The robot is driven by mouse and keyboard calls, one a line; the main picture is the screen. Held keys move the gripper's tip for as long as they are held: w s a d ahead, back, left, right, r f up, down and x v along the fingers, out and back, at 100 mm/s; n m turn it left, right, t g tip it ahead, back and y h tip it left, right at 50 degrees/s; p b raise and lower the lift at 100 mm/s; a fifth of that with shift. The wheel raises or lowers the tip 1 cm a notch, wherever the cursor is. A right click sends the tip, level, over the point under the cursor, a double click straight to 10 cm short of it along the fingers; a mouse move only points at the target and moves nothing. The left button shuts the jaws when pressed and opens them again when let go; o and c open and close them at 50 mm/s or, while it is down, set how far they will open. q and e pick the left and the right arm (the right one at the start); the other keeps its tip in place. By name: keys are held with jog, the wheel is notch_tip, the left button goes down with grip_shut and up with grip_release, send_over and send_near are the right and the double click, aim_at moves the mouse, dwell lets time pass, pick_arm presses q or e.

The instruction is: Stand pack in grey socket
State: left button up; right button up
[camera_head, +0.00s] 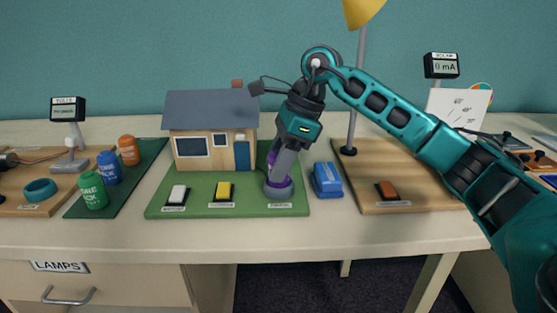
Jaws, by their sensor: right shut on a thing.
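My right gripper (278,177) comes in from the right, points down and is shut on a purple pack (272,158). The fingers hide much of the pack. The pack is at the grey socket (279,194) on the front right of the green house board, and its lower end appears to be within the socket's ring. I cannot tell whether it is fully seated. A green pack (93,191), a blue pack (108,168) and an orange pack (129,150) stand upright on a dark green mat (130,190) at the left. My left gripper is not in view.
A model house (209,128) stands just left of the gripper. White (178,194) and yellow (223,191) switches are left of the socket. A blue box-like item (327,180) lies close to its right. A lamp pole (357,95) stands on the wooden board (375,165).

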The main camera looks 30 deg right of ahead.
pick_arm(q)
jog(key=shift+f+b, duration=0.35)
pick_arm(e)
jog(key=shift+f, duration=0.55)
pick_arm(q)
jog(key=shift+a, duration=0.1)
pick_arm(e)
jog(key=o, duration=0.9)
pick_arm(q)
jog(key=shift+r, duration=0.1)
pick_arm(e)
jog(key=shift+r, duration=0.1)
